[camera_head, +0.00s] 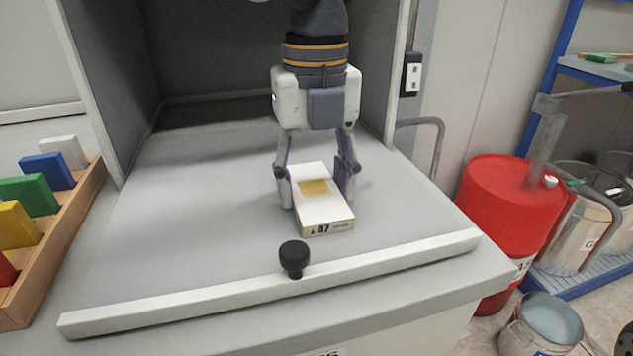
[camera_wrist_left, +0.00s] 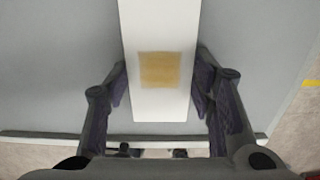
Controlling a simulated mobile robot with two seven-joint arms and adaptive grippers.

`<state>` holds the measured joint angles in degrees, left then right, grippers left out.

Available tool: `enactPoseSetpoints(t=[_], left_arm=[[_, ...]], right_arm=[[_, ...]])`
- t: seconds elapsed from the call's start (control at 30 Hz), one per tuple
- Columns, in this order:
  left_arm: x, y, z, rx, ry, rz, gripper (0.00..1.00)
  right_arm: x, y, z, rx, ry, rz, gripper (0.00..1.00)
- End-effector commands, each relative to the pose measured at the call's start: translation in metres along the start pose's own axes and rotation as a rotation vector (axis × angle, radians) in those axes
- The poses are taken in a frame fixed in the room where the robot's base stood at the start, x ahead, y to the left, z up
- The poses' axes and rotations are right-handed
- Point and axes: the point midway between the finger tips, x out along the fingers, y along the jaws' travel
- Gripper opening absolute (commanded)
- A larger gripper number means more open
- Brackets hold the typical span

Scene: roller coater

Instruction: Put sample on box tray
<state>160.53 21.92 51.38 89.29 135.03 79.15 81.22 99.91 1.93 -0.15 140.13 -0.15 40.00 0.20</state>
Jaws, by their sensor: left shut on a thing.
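My left gripper (camera_head: 316,190) points down and is shut on the sample, one finger on each long side. In the left wrist view the sample (camera_wrist_left: 160,105) runs between the two fingers. A wooden tray (camera_head: 62,245) with coloured blocks stands at the left, apart from the gripper. My right gripper does not show.
A black knob (camera_head: 293,257) stands in front of the sample by the raised pale front rail (camera_head: 400,257). Grey booth walls (camera_head: 95,70) rise on the left and back. A red drum (camera_head: 508,205) and metal cans stand at the right. The surface left of the sample is clear.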

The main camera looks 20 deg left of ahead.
Motion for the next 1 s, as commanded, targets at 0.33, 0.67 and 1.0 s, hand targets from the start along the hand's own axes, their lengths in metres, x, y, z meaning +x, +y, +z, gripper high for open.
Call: enactPoseSetpoints(t=[0.33, 0.67, 1.0], left_arm=[[0.000, 0.000, 0.000, 0.000, -0.002, -0.002, 0.63], [0.000, 0.000, 0.000, 0.000, -0.002, -0.002, 0.69], [-0.075, 0.000, -0.001, -0.002, -0.009, -0.009, 0.69]], right_arm=[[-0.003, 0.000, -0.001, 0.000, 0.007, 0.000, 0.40], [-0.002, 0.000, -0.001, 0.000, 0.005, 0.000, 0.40], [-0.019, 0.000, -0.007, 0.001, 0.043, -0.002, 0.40]])
